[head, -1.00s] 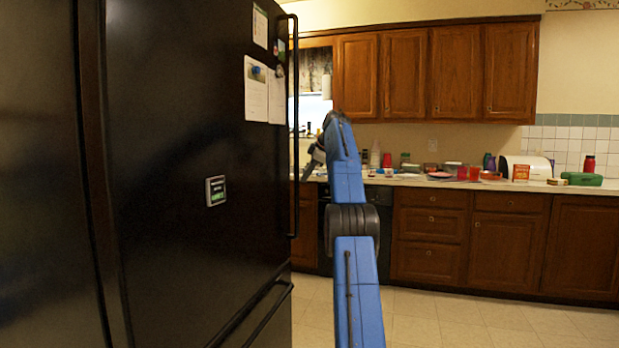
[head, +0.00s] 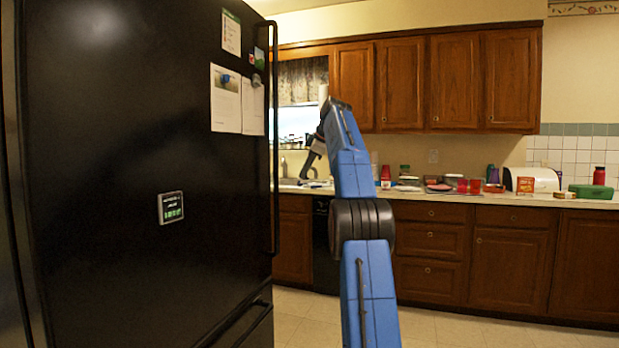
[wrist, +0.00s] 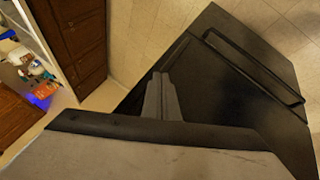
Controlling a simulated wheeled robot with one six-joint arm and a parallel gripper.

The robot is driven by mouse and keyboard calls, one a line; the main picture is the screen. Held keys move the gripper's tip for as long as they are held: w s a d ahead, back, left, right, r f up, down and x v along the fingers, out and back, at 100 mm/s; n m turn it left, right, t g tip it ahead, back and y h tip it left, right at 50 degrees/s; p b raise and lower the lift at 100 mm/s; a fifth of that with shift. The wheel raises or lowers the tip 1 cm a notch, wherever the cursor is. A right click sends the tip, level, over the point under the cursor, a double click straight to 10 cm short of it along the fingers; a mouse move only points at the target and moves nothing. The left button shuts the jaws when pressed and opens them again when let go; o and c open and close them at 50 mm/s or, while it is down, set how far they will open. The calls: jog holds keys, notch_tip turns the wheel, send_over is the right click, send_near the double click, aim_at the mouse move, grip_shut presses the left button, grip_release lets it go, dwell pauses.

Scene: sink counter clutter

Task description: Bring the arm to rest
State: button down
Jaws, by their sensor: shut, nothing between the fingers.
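My blue arm (head: 352,160) stands raised in the middle of the head view, bent at a dark joint. My gripper (head: 309,166) hangs at the arm's far end, left of the upper link, small and partly hidden by it. In the wrist view my gripper (wrist: 160,78) points out over the floor beside the black fridge, its fingers together with nothing between them. I cannot make out any contact between the arm and its surroundings.
The black fridge (head: 130,120) with its long handle (head: 275,140) stands close on the left. A counter (head: 450,196) with several cluttered items runs along the back, under wooden cabinets (head: 430,85). The tiled floor (head: 460,328) in front is clear.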

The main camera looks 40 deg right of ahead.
jog(key=shift+s+d+r, duration=0.1)
jog(key=shift+r, duration=0.05)
jog(key=s+a+f+m, duration=0.25)
jog(key=s+a, duration=0.35)
jog(key=a, duration=0.4)
jog(key=s+a+f+m+g, duration=0.15)
jog(key=s+a+f, duration=0.25)
jog(key=s+a, duration=0.4)
jog(key=s+a+f+m, duration=0.25)
jog(key=s+a, duration=0.25)
jog(key=a, duration=0.6)
jog(key=s+a+f+m, duration=0.1)
jog(key=s+a+f, duration=0.3)
jog(key=s+f, duration=0.6)
jog(key=s+a+f+m, duration=0.1)
jog(key=s+a+f, duration=0.3)
jog(key=s+f, duration=0.6)
jog(key=s+a+f+m, duration=0.1)
jog(key=s+a+f, duration=0.3)
jog(key=s+f, duration=0.6)
jog(key=shift+s+f+m+g+h, duration=0.35)
jog(key=shift+s+f+g+h, duration=0.05)
jog(key=shift+g, duration=0.05)
